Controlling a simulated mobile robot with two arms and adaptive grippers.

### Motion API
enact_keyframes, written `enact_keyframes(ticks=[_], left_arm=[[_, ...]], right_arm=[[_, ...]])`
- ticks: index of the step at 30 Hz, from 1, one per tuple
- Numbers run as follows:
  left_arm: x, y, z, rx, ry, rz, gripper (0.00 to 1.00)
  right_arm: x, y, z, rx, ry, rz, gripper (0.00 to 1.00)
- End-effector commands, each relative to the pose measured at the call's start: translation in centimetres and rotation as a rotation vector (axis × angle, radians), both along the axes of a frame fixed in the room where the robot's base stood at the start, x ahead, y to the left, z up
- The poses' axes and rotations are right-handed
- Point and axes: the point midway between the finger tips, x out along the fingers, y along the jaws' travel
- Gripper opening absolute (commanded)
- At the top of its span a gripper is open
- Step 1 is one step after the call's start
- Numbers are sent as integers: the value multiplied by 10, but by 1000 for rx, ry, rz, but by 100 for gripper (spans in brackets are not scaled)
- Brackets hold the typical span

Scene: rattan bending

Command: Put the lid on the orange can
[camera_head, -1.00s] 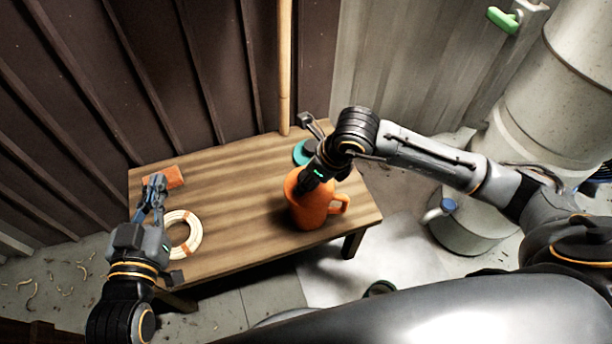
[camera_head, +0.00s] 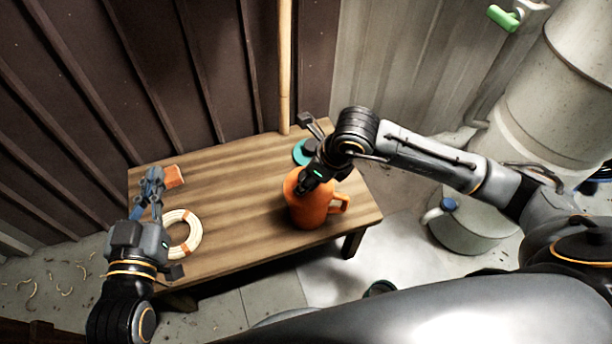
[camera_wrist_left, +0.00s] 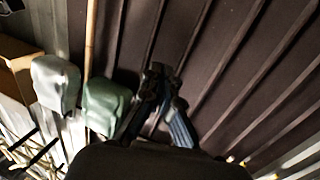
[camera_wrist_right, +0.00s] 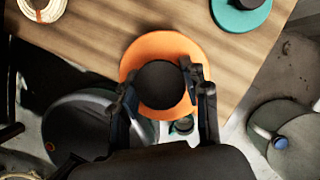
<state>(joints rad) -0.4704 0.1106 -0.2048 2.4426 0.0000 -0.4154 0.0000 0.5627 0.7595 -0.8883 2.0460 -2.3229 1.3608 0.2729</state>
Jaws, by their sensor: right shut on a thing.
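The orange can (camera_head: 315,210), with a side handle, stands upright near the right end of the table. My right gripper (camera_head: 304,184) points down at its top. In the right wrist view, its fingers are shut on the black knob (camera_wrist_right: 161,85) of a round orange lid (camera_wrist_right: 185,48). The lid covers the can's mouth from above; whether it rests on the rim or hangs just over it cannot be told. My left gripper (camera_head: 154,176) is over the table's left end, its fingers close together with nothing visible between them.
A teal disc with a black knob (camera_head: 301,152) lies behind the can. A ring of pale cord (camera_head: 184,240) and an orange block (camera_head: 174,176) lie at the left of the wooden table (camera_head: 235,205). The table's middle is clear. A bamboo pole (camera_head: 284,70) stands behind it.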

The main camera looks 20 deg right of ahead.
Motion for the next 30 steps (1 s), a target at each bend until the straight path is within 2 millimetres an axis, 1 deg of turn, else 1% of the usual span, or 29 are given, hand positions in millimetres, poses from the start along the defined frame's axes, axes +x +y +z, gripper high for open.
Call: enact_keyframes(ticks=[30], left_arm=[[1,-2,12,-17,-66,-3,0]], right_arm=[[0,0,-3,0,0,0,10]])
